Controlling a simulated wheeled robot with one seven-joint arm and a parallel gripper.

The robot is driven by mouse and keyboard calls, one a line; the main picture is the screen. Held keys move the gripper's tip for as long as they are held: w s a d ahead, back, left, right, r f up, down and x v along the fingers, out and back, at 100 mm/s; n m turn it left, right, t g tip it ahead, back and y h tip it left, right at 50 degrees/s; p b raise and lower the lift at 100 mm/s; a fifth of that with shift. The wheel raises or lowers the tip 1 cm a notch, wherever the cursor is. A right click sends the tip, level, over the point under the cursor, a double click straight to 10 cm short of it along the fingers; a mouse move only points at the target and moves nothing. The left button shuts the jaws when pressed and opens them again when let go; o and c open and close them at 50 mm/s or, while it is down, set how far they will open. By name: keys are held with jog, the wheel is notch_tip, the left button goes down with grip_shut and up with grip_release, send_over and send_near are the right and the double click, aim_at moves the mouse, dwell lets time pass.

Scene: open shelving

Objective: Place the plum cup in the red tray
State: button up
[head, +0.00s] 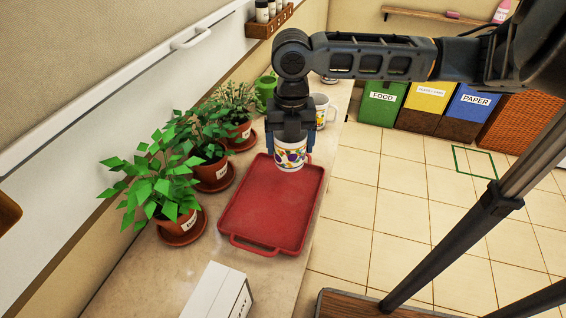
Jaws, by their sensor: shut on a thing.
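The plum cup (291,156), a white mug with purple, yellow and other coloured fruit-like prints, is held upright in my gripper (289,142). The gripper comes down from above and is shut on the cup, with its fingers at the cup's sides. The cup appears over the far right part of the red tray (262,212); I cannot tell whether its base touches the tray. The red tray lies flat on the counter, its visible floor empty, with a handle at the near end.
Several potted plants on saucers, such as the nearest plant (158,190), line the tray's left side. Another white mug (321,110) stands behind my gripper. A white box (217,293) is near the front. The counter's right edge runs close to the tray.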

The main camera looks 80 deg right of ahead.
aim_at(284, 164)
jog(key=shift+w+a+f, duration=0.5)
jog(key=shift+a+f, duration=0.15)
jog(key=shift+a, duration=0.2)
jog(key=shift+f, duration=1.9)
jog(key=shift+f, duration=0.1)
jog(key=o, duration=1.1)
notch_tip(284, 164, up, 12)
jog(key=shift+r, duration=0.1)
